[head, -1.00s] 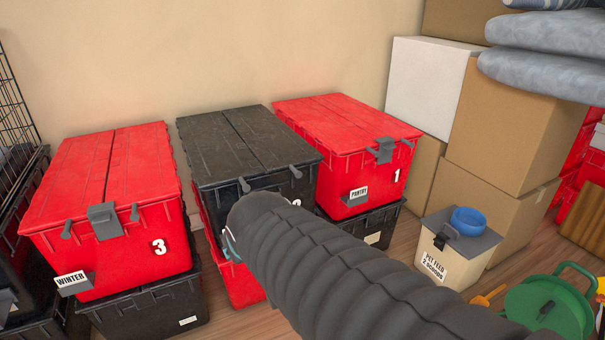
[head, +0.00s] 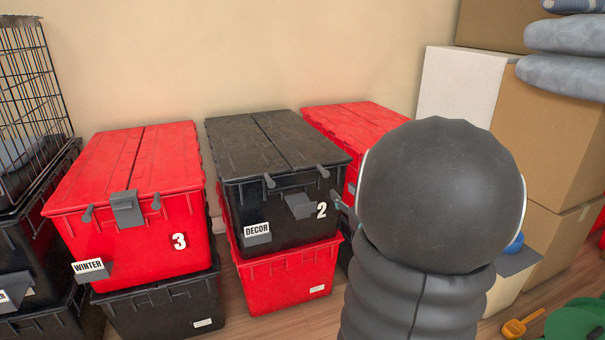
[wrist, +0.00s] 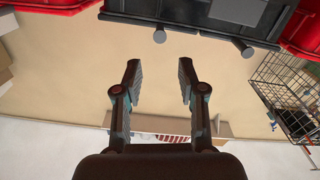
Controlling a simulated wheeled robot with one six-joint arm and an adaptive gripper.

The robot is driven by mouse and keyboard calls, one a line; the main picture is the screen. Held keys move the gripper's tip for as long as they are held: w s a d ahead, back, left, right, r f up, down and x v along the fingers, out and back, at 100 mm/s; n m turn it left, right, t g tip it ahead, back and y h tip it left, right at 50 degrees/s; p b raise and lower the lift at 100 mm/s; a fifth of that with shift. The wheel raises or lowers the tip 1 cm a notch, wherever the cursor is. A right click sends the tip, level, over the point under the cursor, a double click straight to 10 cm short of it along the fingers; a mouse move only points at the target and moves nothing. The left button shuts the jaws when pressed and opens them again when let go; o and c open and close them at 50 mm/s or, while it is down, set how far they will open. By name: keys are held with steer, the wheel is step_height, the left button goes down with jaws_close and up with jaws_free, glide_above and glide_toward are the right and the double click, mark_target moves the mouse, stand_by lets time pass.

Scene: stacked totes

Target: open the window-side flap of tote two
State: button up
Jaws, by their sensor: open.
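Tote two (head: 290,222) is black, marked 2 and DECOR, and sits on a red tote. Its lid has two flaps, a left flap (head: 240,150) and a right flap (head: 297,140), both lying flat and closed. Each has a grey peg at the front edge, left (head: 269,181) and right (head: 322,171). The grey latch (head: 300,205) hangs low on the front, clear of the lid. No window shows. My gripper (wrist: 158,75) is open and empty in the wrist view, apart from the pegs (wrist: 159,35) at the top; my arm mostly hides it in the head view.
Red tote three (head: 140,235) stands close on the left, its latch (head: 126,208) up at the lid. Red tote one (head: 350,115) stands on the right, partly behind my arm. A wire crate (head: 30,100) is far left; cardboard boxes (head: 550,140) are at right.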

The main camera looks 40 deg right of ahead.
mark_target(323, 169)
steer(key=x, duration=1.3)
steer(key=shift+w, duration=0.4)
steer(key=shift+c, duration=0.2)
jaws_close()
